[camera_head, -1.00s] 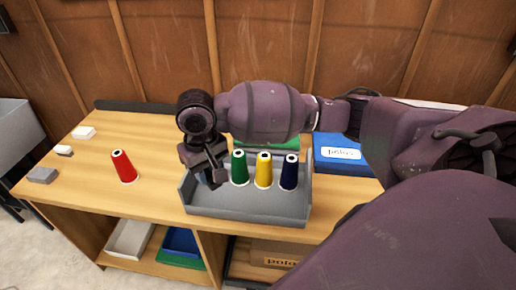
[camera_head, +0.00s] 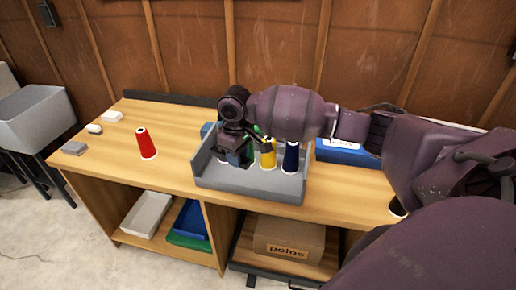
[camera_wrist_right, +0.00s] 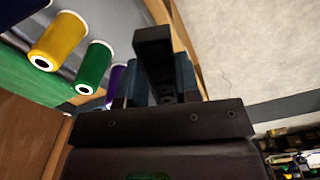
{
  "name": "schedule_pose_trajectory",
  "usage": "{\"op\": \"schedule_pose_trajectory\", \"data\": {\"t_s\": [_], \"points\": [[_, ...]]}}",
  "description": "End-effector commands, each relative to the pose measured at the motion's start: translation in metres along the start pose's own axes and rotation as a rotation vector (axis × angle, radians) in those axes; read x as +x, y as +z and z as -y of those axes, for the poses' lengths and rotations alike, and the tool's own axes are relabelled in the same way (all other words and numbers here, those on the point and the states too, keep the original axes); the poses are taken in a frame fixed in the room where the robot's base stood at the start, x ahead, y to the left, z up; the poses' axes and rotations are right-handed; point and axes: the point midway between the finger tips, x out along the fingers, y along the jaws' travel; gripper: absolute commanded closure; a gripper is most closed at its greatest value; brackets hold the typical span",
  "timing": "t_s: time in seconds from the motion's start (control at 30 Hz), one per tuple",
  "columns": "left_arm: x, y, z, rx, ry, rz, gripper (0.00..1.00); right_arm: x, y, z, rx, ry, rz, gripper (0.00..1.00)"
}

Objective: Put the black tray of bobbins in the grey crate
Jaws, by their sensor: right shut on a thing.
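The tray of bobbins (camera_head: 255,187) looks grey, not black, and stands near the front edge of the workbench. Green, yellow (camera_head: 267,156) and dark blue (camera_head: 290,158) bobbins stand in it. The wrist view shows yellow (camera_wrist_right: 62,40), green (camera_wrist_right: 95,66) and partly hidden purple (camera_wrist_right: 115,77) bobbins. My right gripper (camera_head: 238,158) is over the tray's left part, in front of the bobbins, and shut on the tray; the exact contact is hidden. The purple bobbin is beside its fingers (camera_wrist_right: 160,75). A grey crate (camera_head: 42,118) stands on dark legs at the far left. My left gripper is not in view.
A red bobbin (camera_head: 146,145) and several small blocks (camera_head: 75,149) are on the bench left of the tray. A blue bin (camera_head: 345,152) is behind right. Bins (camera_head: 147,212) and a cardboard box (camera_head: 288,240) are on the shelf below. Open floor shows at front left.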

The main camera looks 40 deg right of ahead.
Motion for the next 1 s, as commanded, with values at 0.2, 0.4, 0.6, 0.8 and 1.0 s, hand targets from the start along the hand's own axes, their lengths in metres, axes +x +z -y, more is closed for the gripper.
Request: {"op": "schedule_pose_trajectory", "data": {"t_s": [0.2, 0.4, 0.6, 0.8, 1.0], "points": [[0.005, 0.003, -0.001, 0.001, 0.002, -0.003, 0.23, 0.021, 0.001, -0.06, -0.173, 0.002, 0.003, 0.92], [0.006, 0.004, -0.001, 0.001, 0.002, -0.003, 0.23, 0.03, 0.005, -0.09, -0.275, 0.003, 0.004, 0.92], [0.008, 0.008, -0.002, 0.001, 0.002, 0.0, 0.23, 0.036, 0.007, -0.097, -0.303, 0.004, 0.004, 0.92], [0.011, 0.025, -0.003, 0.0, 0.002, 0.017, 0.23, 0.048, 0.007, -0.097, -0.304, 0.003, 0.005, 0.92], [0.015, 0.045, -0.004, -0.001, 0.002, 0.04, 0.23, 0.061, 0.007, -0.097, -0.304, 0.003, 0.006, 0.92]]}}
